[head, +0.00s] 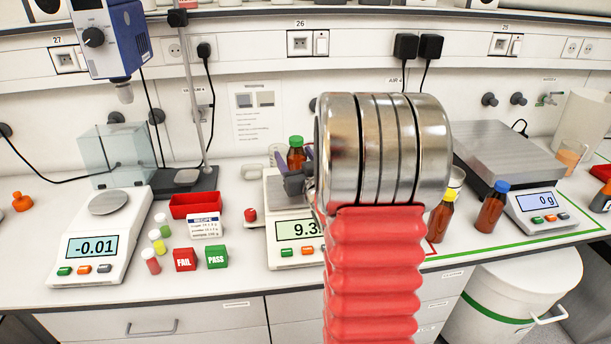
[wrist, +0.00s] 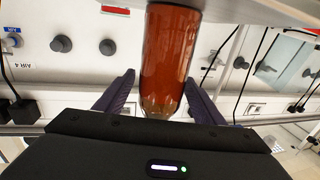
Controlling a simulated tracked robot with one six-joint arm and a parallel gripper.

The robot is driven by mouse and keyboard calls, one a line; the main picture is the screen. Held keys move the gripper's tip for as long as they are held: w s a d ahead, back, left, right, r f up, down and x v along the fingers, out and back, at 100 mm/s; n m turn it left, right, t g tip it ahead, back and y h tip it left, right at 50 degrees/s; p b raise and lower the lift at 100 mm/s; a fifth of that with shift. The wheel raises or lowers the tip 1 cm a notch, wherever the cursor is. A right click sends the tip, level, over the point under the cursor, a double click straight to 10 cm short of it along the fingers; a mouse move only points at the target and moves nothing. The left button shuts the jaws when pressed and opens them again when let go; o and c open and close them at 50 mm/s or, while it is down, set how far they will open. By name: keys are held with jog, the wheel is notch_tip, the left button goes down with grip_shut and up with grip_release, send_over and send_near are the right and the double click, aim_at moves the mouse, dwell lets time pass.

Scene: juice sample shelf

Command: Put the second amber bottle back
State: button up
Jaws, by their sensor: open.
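An amber bottle with a green cap (head: 296,153) stands upright on the middle balance, its lower part hidden behind my gripper (head: 290,166). In the wrist view an amber bottle (wrist: 170,55) stands between the two purple fingers of my open gripper (wrist: 160,82), with a gap visible on each side. An amber bottle with a yellow cap (head: 441,215) and one with a blue cap (head: 491,208) stand at the right, in front of the large balance. Which is the second bottle is not marked.
The middle balance (head: 287,251) reads about 9.3, partly hidden by my arm. Another balance (head: 104,235) stands left, a large one (head: 515,160) right. A red tray (head: 194,205), FAIL block (head: 185,259), PASS block (head: 217,256) and small vials are left of the middle balance.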

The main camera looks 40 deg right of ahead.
jog(key=v, duration=1.1)
jog(key=shift+s+a, duration=0.2)
jog(key=shift+s, duration=0.1)
jog(key=shift+w+f, duration=0.1)
jog(key=shift+f, duration=0.05)
jog(key=a+n+g+y, duration=0.25)
jog(key=a+g, duration=0.35)
jog(key=a, duration=0.9)
jog(key=s+a+n+g+y, duration=0.2)
jog(key=s+a+g+y, duration=0.2)
jog(key=s+a, duration=1.1)
jog(key=a+g, duration=0.1)
jog(key=a, duration=0.1)
jog(key=shift+s+a+r, duration=0.2)
jog(key=shift+s+a, duration=0.15)
jog(key=shift+s, duration=0.05)
jog(key=shift+o, duration=0.3)
jog(key=shift+y, duration=0.25)
jog(key=shift+c, duration=0.6)
